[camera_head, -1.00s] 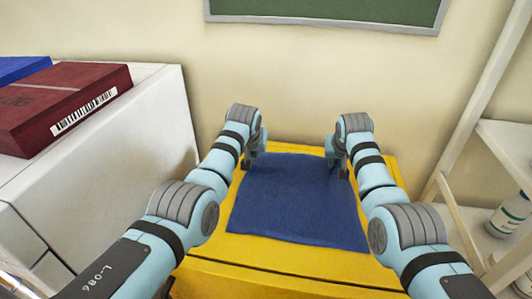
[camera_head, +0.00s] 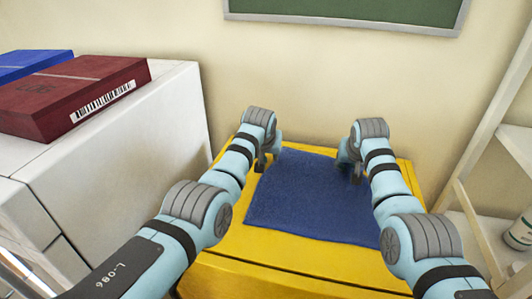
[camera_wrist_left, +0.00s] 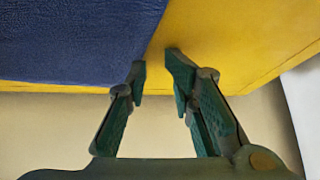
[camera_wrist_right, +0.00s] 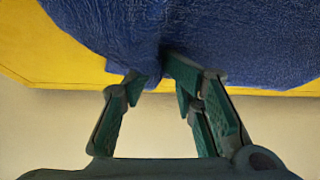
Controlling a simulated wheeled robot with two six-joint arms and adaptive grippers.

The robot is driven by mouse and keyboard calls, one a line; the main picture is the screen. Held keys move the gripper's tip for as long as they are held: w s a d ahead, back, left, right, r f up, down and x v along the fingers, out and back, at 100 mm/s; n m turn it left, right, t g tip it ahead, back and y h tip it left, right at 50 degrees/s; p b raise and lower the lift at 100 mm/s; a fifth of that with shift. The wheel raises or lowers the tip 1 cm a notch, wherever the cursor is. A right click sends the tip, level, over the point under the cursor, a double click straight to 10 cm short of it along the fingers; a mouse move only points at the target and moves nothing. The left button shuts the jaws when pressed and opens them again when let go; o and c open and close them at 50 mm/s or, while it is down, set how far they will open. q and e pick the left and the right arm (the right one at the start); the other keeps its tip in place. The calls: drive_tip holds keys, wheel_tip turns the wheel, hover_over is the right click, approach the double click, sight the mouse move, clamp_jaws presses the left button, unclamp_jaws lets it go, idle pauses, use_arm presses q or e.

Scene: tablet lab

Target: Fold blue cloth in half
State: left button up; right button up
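The blue cloth (camera_head: 315,200) lies spread on the yellow table in the head view. My left gripper (camera_head: 264,172) is at the cloth's far left corner. In the left wrist view, its fingers (camera_wrist_left: 156,62) are apart, with yellow tabletop showing between the tips and the cloth (camera_wrist_left: 70,40) beside the left finger. My right gripper (camera_head: 351,174) is at the far right part of the cloth. In the right wrist view, its fingertips (camera_wrist_right: 160,70) are close together on the cloth (camera_wrist_right: 240,35), which is creased and bunched there. My right arm hides the cloth's right edge in the head view.
The yellow table (camera_head: 270,260) has a bare strip in front of the cloth. A white cabinet (camera_head: 130,150) with a dark red box (camera_head: 70,95) stands at the left. A white shelf rack (camera_head: 480,170) with a bottle (camera_head: 522,232) stands at the right. A wall is behind.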

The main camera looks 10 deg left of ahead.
use_arm(q)
drive_tip(key=o, duration=0.5)
drive_tip(key=shift+w+d+f, duration=0.1)
drive_tip(key=shift+d+f, duration=0.15)
drive_tip(key=shift+f, duration=0.3)
use_arm(e)
drive_tip(key=o, duration=0.5)
drive_tip(key=shift+w+d+f, duration=0.15)
drive_tip(key=shift+d+f, duration=0.05)
drive_tip(key=shift+f, duration=0.25)
use_arm(q)
drive_tip(key=o, duration=0.3)
drive_tip(key=shift+w, duration=0.2)
use_arm(e)
drive_tip(key=o, duration=0.3)
drive_tip(key=shift+w, duration=0.15)
use_arm(q)
drive_tip(key=shift+o, duration=0.8)
drive_tip(key=shift+w+a, duration=0.1)
use_arm(e)
drive_tip(key=shift+o, duration=0.2)
drive_tip(key=shift+w, duration=0.1)
drive_tip(key=shift+a, duration=0.1)
use_arm(q)
drive_tip(key=shift+r, duration=0.3)
use_arm(e)
drive_tip(key=shift+r, duration=0.2)
